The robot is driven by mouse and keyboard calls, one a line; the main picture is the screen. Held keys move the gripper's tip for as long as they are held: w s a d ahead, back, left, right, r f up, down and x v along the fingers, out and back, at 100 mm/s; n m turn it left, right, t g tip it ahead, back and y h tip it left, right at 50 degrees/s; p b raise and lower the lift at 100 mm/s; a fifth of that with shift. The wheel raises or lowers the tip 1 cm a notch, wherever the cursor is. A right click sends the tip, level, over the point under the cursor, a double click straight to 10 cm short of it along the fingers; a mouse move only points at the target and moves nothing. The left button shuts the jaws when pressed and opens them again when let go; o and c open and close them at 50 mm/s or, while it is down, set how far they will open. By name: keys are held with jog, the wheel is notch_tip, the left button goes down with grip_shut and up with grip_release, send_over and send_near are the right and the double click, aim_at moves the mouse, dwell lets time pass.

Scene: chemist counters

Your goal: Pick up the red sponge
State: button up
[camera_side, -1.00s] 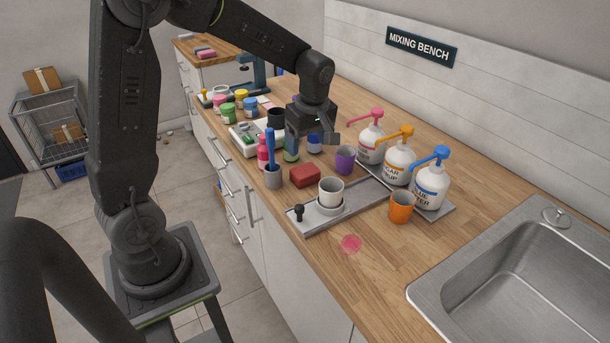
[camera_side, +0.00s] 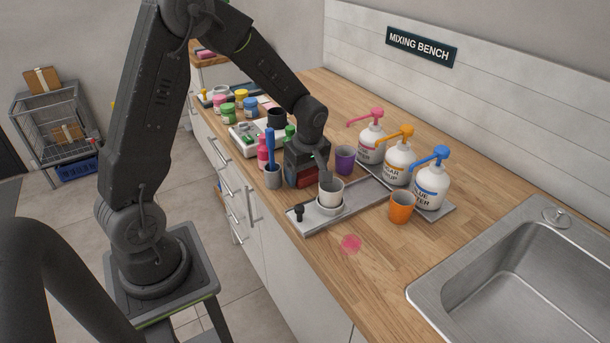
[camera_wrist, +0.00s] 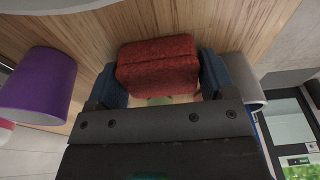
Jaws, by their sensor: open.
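The red sponge (camera_wrist: 158,66) is a dark red block on the wooden counter. In the wrist view it lies between the two fingers of my gripper (camera_wrist: 162,80), with a finger close to each of its sides. My gripper is open; whether a finger touches the sponge I cannot tell. In the side view my gripper (camera_side: 307,180) is low over the counter, and part of the sponge (camera_side: 306,178) shows between its fingers. The rest of the sponge is hidden there.
A purple cup (camera_side: 345,160) and a white cup (camera_side: 331,190) on a grey tray (camera_side: 300,224) stand close to my gripper. A grey holder (camera_side: 273,178) with a blue tool is at its left. Pump bottles (camera_side: 398,165) stand behind. A pink stain (camera_side: 350,244) marks the clear front counter.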

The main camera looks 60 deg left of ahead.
jog(key=shift+c, duration=0.2)
jog(key=c, duration=0.5)
jog(key=shift+r, duration=0.1)
notch_tip(320, 180, up, 18)
jog(key=shift+f, duration=0.1)
dwell(0.4)
